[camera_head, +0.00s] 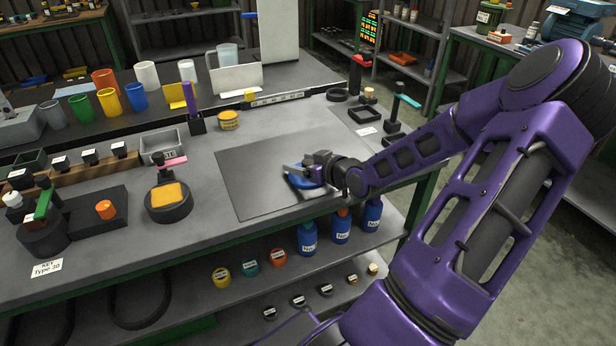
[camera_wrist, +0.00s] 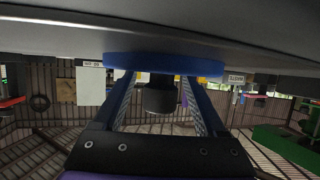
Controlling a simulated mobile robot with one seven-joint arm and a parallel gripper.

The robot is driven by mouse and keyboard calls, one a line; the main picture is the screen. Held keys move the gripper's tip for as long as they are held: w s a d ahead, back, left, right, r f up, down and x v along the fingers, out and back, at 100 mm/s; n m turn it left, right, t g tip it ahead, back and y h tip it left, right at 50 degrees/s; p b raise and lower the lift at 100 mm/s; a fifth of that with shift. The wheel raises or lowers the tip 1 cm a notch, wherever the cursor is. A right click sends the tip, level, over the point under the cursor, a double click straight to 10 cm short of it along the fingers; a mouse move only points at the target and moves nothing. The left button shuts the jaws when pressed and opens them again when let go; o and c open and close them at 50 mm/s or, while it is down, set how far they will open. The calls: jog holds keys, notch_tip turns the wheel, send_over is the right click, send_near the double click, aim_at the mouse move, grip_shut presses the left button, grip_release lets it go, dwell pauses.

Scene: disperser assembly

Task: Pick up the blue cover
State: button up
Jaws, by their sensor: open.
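The blue cover (camera_head: 302,184) lies flat on the dark grey mat on the workbench, partly hidden by my gripper. In the upside-down wrist view it is a wide blue disc (camera_wrist: 165,65) against the bench surface, with a black knob (camera_wrist: 161,100) standing out from its middle. My gripper (camera_wrist: 158,85) is open, with one finger on each side of the knob and visible gaps between. The fingertips are close to the disc; I cannot tell if they touch it. In the head view my gripper (camera_head: 300,173) is low over the cover, coming from the right.
The grey mat (camera_head: 245,165) is bare around the cover. A black round base with a yellow top (camera_head: 168,197) and a yellow tin (camera_head: 229,120) stand to its left. Small black parts (camera_head: 388,134) lie to its right. Blue bottles (camera_head: 307,238) are on the shelf below.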

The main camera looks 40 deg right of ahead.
jog(key=shift+w, duration=0.2)
grip_shut()
dwell(0.4)
